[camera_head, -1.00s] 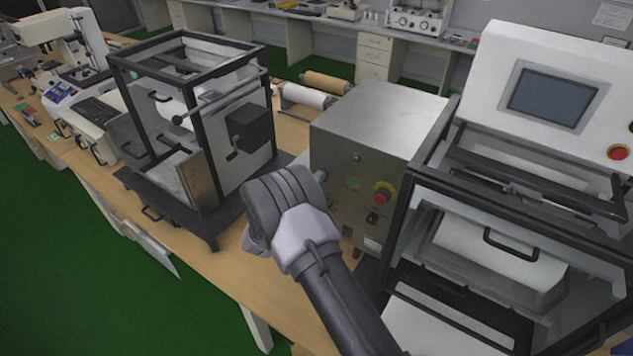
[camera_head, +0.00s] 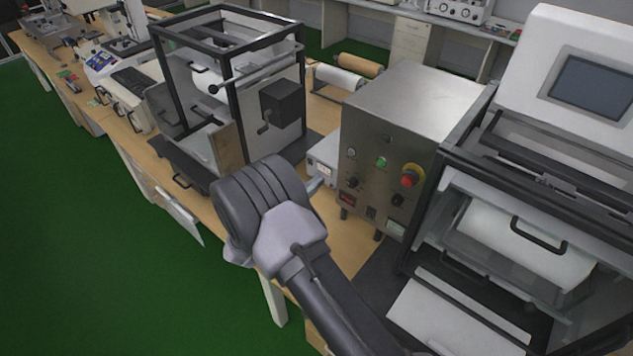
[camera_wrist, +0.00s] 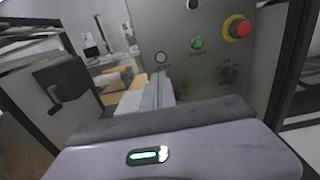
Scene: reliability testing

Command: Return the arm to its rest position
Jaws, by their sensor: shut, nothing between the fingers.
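My arm, bent at a dark grey ribbed joint, reaches up from the bottom of the head view. My gripper (camera_head: 316,184) is mostly hidden behind that joint; only a small grey end shows, pointing toward the metal control box (camera_head: 385,150). In the wrist view my gripper's fingers (camera_wrist: 156,86) are together, with nothing held between them. They point toward the lower part of the control box, which also fills the upper right there (camera_wrist: 205,70). I cannot tell the exact gap between fingertips and box.
A black-framed machine with a crank box (camera_head: 282,104) stands behind my arm on the wooden bench. A larger framed machine with a screen (camera_head: 590,85) stands at right. A small white device (camera_head: 322,168) sits beside the control box. Open green floor (camera_head: 70,230) lies at left.

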